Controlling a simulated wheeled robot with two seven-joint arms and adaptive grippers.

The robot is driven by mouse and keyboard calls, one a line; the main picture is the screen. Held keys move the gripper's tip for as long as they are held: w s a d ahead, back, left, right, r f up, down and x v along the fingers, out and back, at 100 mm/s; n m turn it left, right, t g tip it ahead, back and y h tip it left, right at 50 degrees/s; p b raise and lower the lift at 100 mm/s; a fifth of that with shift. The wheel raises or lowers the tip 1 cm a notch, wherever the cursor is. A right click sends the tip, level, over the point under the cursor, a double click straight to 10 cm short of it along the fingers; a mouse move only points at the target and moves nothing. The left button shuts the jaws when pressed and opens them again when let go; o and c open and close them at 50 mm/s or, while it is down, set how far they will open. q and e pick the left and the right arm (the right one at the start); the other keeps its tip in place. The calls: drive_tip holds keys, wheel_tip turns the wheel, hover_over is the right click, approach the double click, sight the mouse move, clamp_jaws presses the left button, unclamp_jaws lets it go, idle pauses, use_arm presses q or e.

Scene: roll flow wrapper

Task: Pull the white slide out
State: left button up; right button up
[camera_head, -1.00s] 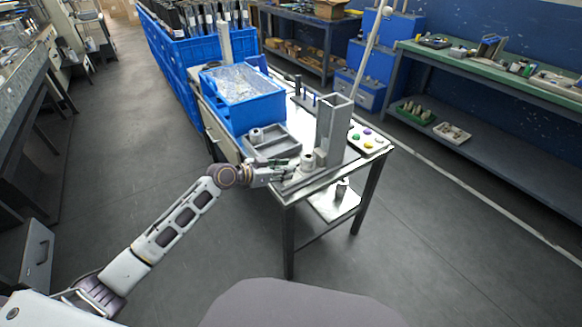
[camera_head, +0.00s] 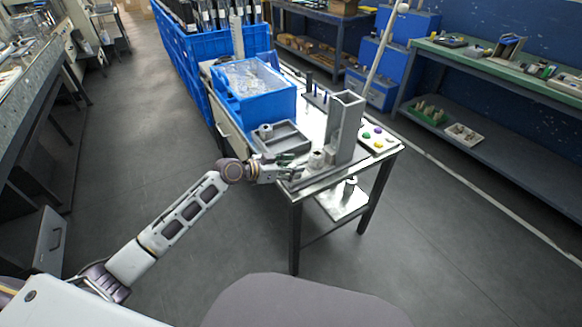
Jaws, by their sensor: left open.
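A small pale part (camera_head: 317,160), which looks like the white slide, sits at the foot of a tall grey square chute (camera_head: 345,127) near the front corner of the work table. My left gripper (camera_head: 292,173) is open just to the left of this part, low over the table's front edge. Its fingers are small and dark here, and I cannot tell whether they touch the part. My right gripper is not in view.
A grey tray (camera_head: 281,146) and a blue bin (camera_head: 262,103) of clear bags stand behind my gripper. A panel with coloured buttons (camera_head: 378,139) is at the table's right. Open floor lies in front.

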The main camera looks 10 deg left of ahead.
use_arm(q)
drive_tip(key=v, duration=1.2)
drive_tip(key=shift+f, duration=0.2)
drive_tip(key=shift+a, duration=0.1)
idle(0.8)
